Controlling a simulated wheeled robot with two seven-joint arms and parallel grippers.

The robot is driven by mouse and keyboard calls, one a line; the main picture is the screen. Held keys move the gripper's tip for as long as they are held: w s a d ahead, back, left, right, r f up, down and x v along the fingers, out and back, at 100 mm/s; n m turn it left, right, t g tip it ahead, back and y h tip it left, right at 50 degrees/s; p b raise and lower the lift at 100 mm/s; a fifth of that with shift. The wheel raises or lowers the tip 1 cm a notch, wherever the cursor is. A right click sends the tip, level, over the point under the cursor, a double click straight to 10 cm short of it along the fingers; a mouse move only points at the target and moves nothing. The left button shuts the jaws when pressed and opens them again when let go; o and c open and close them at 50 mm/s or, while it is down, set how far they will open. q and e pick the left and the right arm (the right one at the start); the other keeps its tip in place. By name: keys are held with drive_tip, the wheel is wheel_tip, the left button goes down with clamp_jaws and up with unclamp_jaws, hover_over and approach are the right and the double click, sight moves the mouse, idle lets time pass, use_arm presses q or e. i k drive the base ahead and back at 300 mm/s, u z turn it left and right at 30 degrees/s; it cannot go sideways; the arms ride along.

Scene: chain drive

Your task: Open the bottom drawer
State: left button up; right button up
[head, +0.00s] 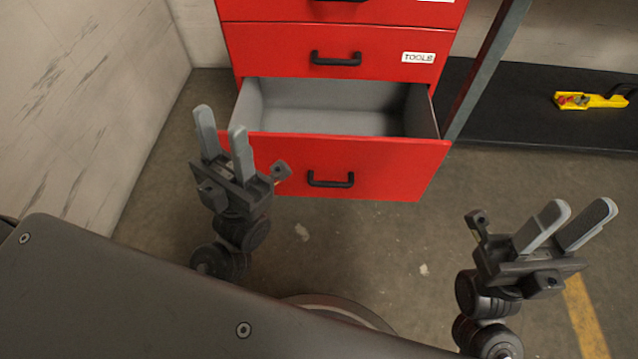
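The bottom drawer (392,170) of a red cabinet is pulled well out, and its grey, empty inside (325,105) shows. A black handle (330,180) is on its front. My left gripper (221,124) is open and empty, in front of the left end of the drawer front in the picture; I cannot tell whether it touches it. My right gripper (582,219) is open and empty, to the right of the drawer and apart from it.
A closed red drawer (270,50) with a "TOOLS" label is above. A grey post (487,75) and a dark low shelf (500,110) with a yellow tool (590,100) stand at the right. A pale wall (90,90) is at the left. The floor (385,235) between my grippers is mostly clear.

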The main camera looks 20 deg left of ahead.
sight(352, 138)
drive_tip(key=u, duration=1.55)
drive_tip(key=k, duration=1.2)
drive_tip(key=z, duration=1.75)
drive_tip(key=i, duration=0.5)
